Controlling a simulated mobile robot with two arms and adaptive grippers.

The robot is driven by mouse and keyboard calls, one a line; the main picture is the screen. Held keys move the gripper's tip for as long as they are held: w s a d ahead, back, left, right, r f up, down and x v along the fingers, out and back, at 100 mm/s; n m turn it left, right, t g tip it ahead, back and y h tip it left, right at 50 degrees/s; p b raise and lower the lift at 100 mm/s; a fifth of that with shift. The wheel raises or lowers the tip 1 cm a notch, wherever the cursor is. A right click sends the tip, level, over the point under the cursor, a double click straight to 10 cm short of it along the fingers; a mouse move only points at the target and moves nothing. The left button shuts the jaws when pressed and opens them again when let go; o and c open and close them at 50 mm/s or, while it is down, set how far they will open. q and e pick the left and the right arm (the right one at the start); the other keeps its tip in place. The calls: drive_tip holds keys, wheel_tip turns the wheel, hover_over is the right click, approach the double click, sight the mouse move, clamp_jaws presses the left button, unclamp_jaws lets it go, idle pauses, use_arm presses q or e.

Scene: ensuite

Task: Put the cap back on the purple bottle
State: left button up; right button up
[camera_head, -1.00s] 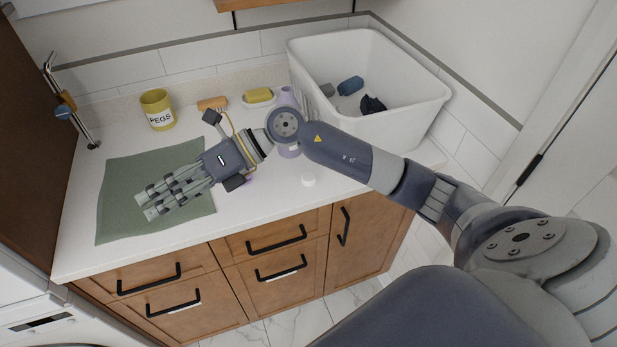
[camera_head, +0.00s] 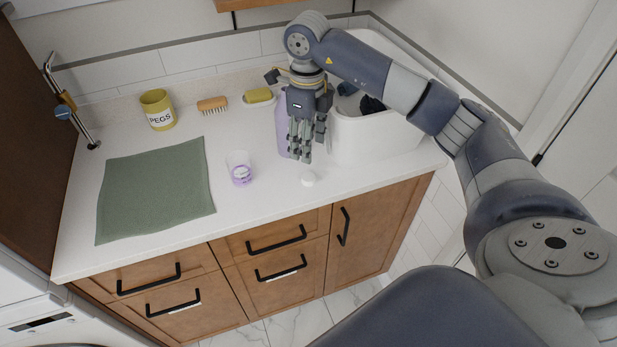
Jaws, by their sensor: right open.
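The purple bottle (camera_head: 282,128) stands on the counter by the white basket, partly hidden behind my right gripper. A small white cap (camera_head: 308,179) lies on the counter in front of the bottle. My right gripper (camera_head: 301,158) is open, pointing down in front of the bottle and above and behind the cap in the picture. I cannot tell whether its fingers touch the bottle. The bottle's top is hidden by the gripper and wrist. My left gripper is not in view.
A clear cup with purple at its base (camera_head: 240,168) stands left of the bottle. The white laundry basket (camera_head: 375,140) is close on the right. A green cloth (camera_head: 155,190), PEGS pot (camera_head: 158,110), brush (camera_head: 212,104) and yellow sponge (camera_head: 258,95) are further left. The front counter is clear.

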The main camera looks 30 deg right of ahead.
drive_tip(key=shift+f, duration=0.1)
drive_tip(key=p, duration=0.1)
hover_over(307, 176)
drive_tip(key=f, duration=0.4)
drive_tip(key=shift+s+a+f, duration=0.1)
drive_tip(key=shift+s+f, duration=0.15)
drive_tip(key=shift+f, duration=0.5)
drive_tip(key=shift+f+p, duration=0.2)
drive_tip(key=shift+p, duration=0.15)
drive_tip(key=f, duration=0.1)
drive_tip(key=f+p, duration=0.1)
drive_tip(key=f, duration=0.1)
drive_tip(key=f+p, duration=0.1)
drive_tip(key=shift+w+f, duration=0.15)
drive_tip(key=shift+w, duration=0.15)
drive_tip(key=shift+f, duration=0.25)
drive_tip(key=shift+c, duration=0.5)
